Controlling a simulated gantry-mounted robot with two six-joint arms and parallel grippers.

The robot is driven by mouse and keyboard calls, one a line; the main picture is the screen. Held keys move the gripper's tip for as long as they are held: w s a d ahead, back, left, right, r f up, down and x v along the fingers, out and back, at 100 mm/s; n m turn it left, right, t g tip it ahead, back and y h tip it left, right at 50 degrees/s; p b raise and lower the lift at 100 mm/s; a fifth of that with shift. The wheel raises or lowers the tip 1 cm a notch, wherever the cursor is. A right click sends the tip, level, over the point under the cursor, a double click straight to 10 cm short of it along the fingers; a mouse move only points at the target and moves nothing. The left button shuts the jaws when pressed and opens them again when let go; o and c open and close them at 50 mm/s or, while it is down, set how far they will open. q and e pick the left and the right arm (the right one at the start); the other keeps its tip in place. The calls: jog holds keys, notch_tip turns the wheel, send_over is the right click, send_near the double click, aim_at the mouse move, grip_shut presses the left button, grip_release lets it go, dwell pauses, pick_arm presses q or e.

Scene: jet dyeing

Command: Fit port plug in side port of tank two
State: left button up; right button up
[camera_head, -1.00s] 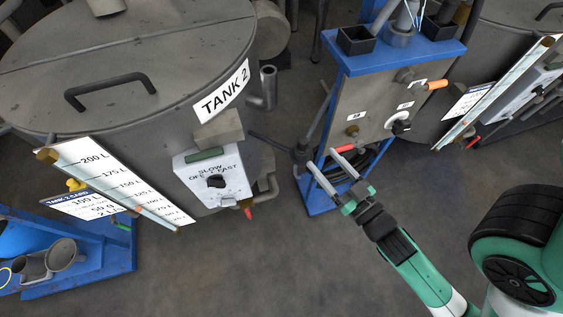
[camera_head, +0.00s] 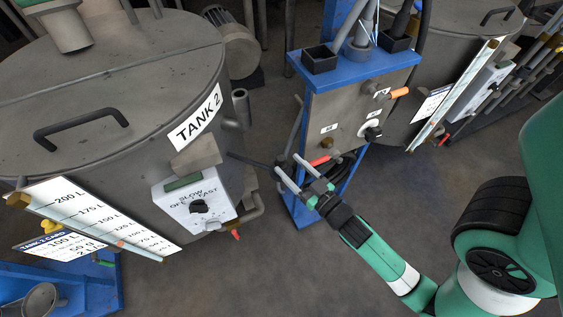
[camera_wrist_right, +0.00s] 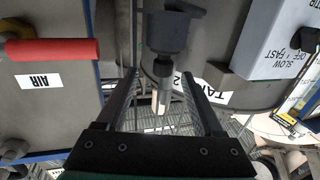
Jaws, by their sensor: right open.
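Tank two (camera_head: 150,110) stands at the left in the head view, with its TANK 2 label upright on its side. A dark thin rod (camera_head: 250,160) sticks out from its right side, and its far end is by my right fingertips. My right gripper (camera_head: 287,163) is open. In the right wrist view, a dark fitting with a grey stem (camera_wrist_right: 166,38) shows between the open fingers; I cannot tell whether they touch it. I cannot tell for certain which part is the port plug or the side port. My left gripper is not in view.
A control box (camera_head: 196,202) and a level gauge (camera_head: 100,220) are on the front of tank two. A blue-framed stand (camera_head: 352,66) with a grey panel is right of my fingers; its red handle (camera_head: 319,161) is close by. The floor in front is clear.

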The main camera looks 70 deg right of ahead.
aim_at(284, 162)
jog(key=x, duration=0.4)
jog(key=shift+w+p, duration=0.35)
jog(key=shift+s+a+f, duration=0.1)
jog(key=shift+s, duration=0.05)
jog(key=shift+c, duration=0.4)
grip_shut()
